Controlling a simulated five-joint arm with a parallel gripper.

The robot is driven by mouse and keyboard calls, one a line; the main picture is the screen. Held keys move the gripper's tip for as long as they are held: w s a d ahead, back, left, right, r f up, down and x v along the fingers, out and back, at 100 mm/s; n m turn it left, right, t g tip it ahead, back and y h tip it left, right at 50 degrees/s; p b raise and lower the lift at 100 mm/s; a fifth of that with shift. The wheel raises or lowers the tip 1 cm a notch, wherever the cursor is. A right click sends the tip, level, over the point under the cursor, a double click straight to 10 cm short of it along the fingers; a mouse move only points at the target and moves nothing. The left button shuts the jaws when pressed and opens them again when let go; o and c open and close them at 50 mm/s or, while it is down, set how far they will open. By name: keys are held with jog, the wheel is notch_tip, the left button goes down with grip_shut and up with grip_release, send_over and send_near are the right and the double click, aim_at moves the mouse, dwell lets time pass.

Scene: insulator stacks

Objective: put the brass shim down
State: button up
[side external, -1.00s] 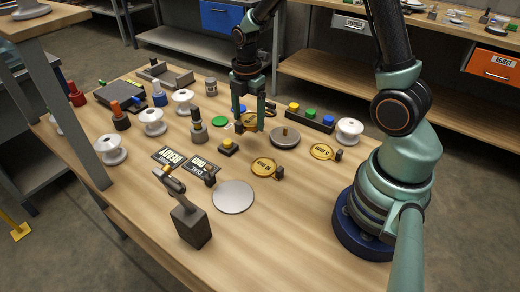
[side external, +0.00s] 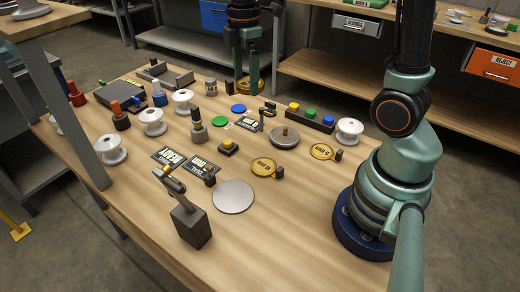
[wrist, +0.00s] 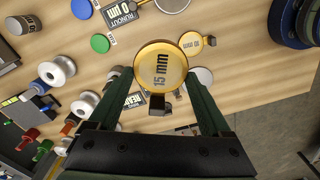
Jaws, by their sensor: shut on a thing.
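My gripper (side external: 246,88) is shut on a brass shim (side external: 243,84), a round disc. It holds the shim at the far edge of the table, apparently above the surface. The wrist view shows the shim (wrist: 158,62) between the fingers, with "15 mm" on its face and a dark tab at its lower edge. Two similar brass discs with dark tabs lie on the table, one at the middle (side external: 264,167) and one further right (side external: 321,151). Their labels are too small to read surely in the side view.
Near the gripper are a blue disc (side external: 239,108), a green disc (side external: 220,122) and a small display (side external: 250,124). A three-button strip (side external: 310,117), a grey knobbed disc (side external: 285,138) and several white insulators (side external: 153,122) stand about. The front right of the table (side external: 290,235) is clear.

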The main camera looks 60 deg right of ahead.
jog(key=s+a+m, duration=0.2)
jog(key=m, duration=0.6)
send_near(229, 195)
jog(key=shift+f, duration=2.75)
jog(key=shift+f, duration=0.55)
jog(key=o, duration=1.4)
